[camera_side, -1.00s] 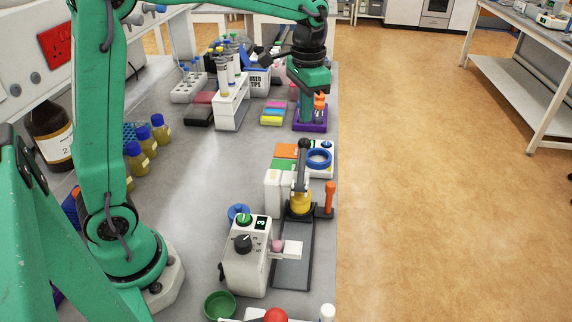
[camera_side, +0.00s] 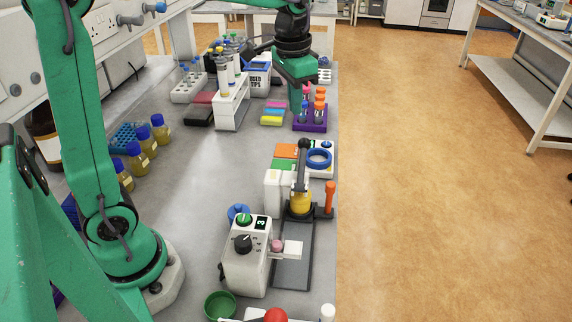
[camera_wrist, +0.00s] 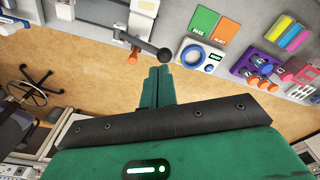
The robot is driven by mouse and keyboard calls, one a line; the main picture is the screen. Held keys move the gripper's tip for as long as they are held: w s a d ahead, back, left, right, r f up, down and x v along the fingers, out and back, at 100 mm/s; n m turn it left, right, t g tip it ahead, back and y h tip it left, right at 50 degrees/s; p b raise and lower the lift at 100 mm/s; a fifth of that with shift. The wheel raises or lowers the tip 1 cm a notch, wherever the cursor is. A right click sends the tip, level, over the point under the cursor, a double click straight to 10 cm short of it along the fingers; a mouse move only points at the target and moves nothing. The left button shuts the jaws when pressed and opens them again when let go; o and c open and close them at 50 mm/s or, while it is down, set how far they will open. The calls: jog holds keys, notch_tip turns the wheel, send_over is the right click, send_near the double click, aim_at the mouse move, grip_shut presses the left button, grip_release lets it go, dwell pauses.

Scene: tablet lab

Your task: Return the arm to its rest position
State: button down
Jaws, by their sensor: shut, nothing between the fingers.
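My gripper (camera_side: 296,100) is raised at the far end of the bench, just left of and above the purple rack (camera_side: 311,126) of orange-capped tubes in the side view. In the wrist view my gripper (camera_wrist: 160,72) shows its two green fingers pressed together, with nothing between them. The purple rack also shows at the upper right of the wrist view (camera_wrist: 241,67). My arm reaches from its base at the left of the side view across the bench.
A tablet press with a black lever (camera_side: 303,158) and a white control box (camera_side: 246,255) stand at the front. A white tube rack (camera_side: 232,108) and yellow bottles (camera_side: 146,143) stand further back. The bench's middle (camera_side: 200,200) is clear.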

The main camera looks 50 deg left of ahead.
jog(key=s+f+n+t, duration=0.1)
jog(key=s+t, duration=0.3)
jog(key=s, duration=1.3)
jog(key=shift+s+f+n+t, duration=0.3)
jog(key=shift+n+t, duration=0.1)
jog(key=shift+n, duration=0.4)
